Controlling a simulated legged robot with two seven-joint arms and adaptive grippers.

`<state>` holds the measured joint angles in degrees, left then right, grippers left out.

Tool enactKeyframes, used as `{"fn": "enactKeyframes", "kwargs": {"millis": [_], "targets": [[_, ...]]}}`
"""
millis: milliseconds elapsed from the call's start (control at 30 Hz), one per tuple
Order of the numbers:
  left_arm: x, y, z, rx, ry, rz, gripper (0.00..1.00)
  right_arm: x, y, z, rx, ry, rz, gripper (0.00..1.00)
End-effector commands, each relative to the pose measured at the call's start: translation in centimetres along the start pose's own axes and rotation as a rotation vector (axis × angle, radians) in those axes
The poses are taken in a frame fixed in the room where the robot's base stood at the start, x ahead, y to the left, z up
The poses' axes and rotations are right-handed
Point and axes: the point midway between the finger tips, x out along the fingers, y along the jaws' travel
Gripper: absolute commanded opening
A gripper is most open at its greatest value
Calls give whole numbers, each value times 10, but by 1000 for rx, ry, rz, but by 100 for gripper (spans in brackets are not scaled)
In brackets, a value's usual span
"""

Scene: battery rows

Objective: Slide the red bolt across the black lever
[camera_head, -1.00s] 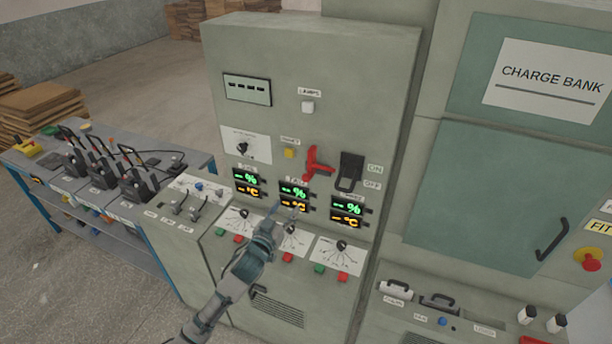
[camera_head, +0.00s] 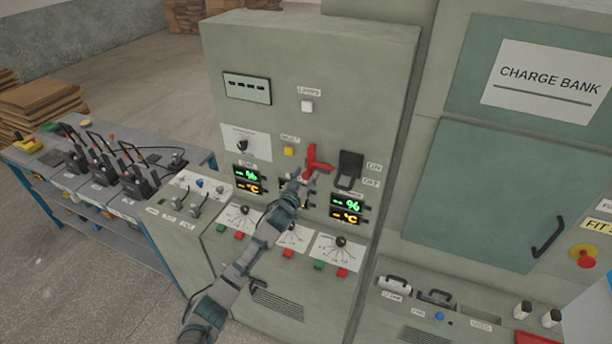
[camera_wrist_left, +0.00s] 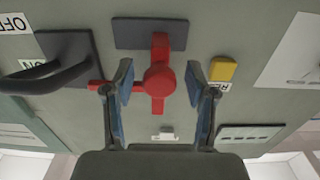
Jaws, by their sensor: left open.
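The red bolt (camera_head: 319,164) is a cross-shaped red handle on the grey cabinet front. It also shows in the left wrist view (camera_wrist_left: 159,80), between my open fingers, with its round hub in the middle and an arm reaching toward the lever. The black lever (camera_head: 348,170) sits just right of the bolt, beside the ON and OFF labels; in the left wrist view the lever (camera_wrist_left: 62,62) is at the left. My left gripper (camera_head: 301,180) is open just below and left of the bolt; whether it touches cannot be told. My right gripper is not in view.
A yellow button (camera_head: 289,151) and a white button (camera_head: 307,106) are near the bolt. Green and orange displays (camera_head: 346,209) sit below. A bench (camera_head: 113,212) with black devices stands left. The CHARGE BANK cabinet (camera_head: 480,190) stands right.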

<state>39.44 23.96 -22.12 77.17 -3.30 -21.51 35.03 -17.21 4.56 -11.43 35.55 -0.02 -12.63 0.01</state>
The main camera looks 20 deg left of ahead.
Motion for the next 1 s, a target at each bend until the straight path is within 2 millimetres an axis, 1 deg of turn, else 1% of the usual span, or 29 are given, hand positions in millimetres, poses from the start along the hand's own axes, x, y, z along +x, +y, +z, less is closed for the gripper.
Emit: {"fn": "enactKeyframes", "kwargs": {"millis": [200, 267, 300, 367, 400, 433, 600, 667, 900, 1000], "targets": [[0, 0, 0, 0, 0, 0, 56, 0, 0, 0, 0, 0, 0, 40], [0, 0, 0, 0, 0, 0, 41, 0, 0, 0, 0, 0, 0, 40], [0, 0, 0, 0, 0, 0, 31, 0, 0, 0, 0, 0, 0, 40], [0, 0, 0, 0, 0, 0, 16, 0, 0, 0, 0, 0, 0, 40], [0, 0, 0, 0, 0, 0, 6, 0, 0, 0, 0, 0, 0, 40], [0, 0, 0, 0, 0, 0, 0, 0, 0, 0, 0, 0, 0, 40], [0, 0, 0, 0, 0, 0, 0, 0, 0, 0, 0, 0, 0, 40], [0, 4, 0, -2, 0, 1, 0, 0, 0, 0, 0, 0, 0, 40], [1, 47, 0, -5, 2, 3, 0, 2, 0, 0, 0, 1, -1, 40], [1, 54, 0, -3, 1, 1, 0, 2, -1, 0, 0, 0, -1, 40]]}}
